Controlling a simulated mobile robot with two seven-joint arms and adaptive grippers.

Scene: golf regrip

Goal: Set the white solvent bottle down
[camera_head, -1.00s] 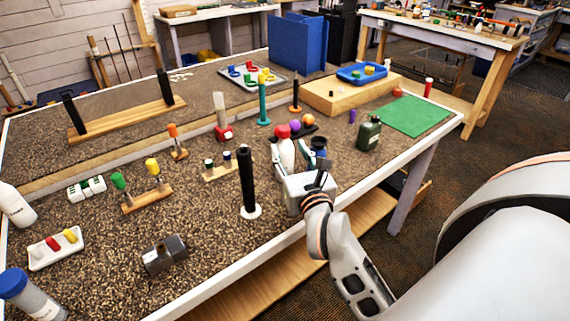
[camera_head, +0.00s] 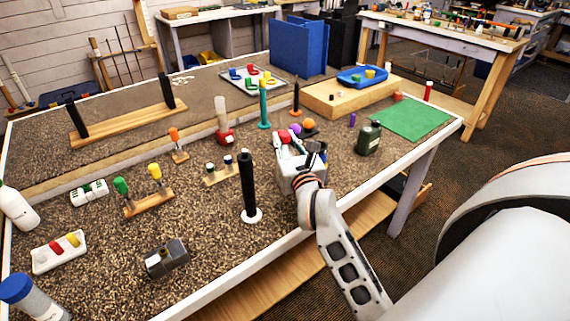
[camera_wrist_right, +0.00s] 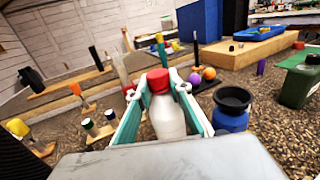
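The white solvent bottle (camera_wrist_right: 168,120) has a red cap and stands about upright between the teal-padded fingers of my right gripper (camera_wrist_right: 163,104) in the right wrist view. The fingers lie close along both sides of it, apparently shut on it. In the head view my right gripper (camera_head: 291,147) is low over the front part of the bench, and only the bottle's red cap (camera_head: 284,137) shows clearly. The bottle's base is hidden, so I cannot tell whether it touches the bench. My left gripper is not in view.
A blue container with a black rim (camera_wrist_right: 232,108) is close right of the bottle. A black grip on a white base (camera_head: 248,190) stands to the left. A dark green can (camera_head: 369,138) and green mat (camera_head: 414,118) are to the right. Orange and purple balls (camera_wrist_right: 208,74) lie behind.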

